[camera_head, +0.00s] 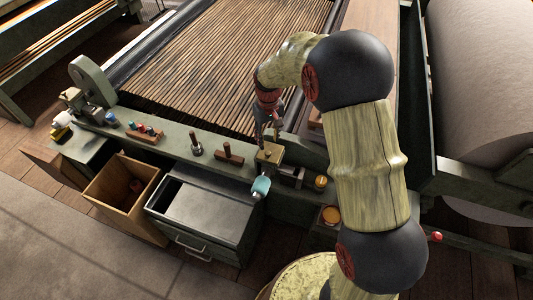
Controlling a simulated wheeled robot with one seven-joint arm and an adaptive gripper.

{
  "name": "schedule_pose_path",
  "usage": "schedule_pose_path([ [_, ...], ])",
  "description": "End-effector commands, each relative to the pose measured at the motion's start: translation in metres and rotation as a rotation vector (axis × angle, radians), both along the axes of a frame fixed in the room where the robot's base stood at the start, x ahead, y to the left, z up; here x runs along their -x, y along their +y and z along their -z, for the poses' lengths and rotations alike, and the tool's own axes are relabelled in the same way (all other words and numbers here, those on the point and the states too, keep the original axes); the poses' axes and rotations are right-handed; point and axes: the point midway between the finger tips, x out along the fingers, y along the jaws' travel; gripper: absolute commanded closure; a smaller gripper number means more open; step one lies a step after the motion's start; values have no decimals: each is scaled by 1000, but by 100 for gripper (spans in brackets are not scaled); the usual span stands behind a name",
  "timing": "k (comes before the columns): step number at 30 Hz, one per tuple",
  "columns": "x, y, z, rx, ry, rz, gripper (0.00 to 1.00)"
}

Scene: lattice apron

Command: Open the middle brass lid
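A square brass lid (270,154) sits on top of the green bench rail, right of centre. My gripper (268,141) points down just above and behind this lid, with its dark fingers apart. I cannot tell whether the fingertips touch the lid or a knob on it. The lid looks flat and closed. Two round brass-coloured pieces, one at the rail's right end (320,183) and one lower down (330,215), show to its right. Which of these counts as the middle lid is not clear from this view.
A teal-headed cylinder (261,187) juts out in front of the lid. A wooden block with a peg (229,154), a dark knob (195,145) and a rack of coloured pegs (145,132) stand along the rail. Below are an open wooden bin (105,190) and a grey drawer cabinet (205,211).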

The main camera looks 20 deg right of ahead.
Motion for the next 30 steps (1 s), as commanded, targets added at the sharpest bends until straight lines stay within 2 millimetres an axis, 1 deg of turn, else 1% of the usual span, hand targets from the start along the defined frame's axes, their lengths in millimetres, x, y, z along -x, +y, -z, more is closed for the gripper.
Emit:
schedule_pose_path([
  [1, 2, 0, 7, 0, 6, -3, 63],
  [5, 2, 0, 26, 0, 7, -2, 63],
  [9, 3, 0, 48, 0, 7, -2, 63],
  [15, 2, 0, 70, 0, 5, -2, 63],
  [19, 2, 0, 76, 0, 4, -2, 63],
  [26, 2, 0, 76, 0, 4, -2, 63],
  [30, 2, 0, 76, 0, 4, -2, 69],
])
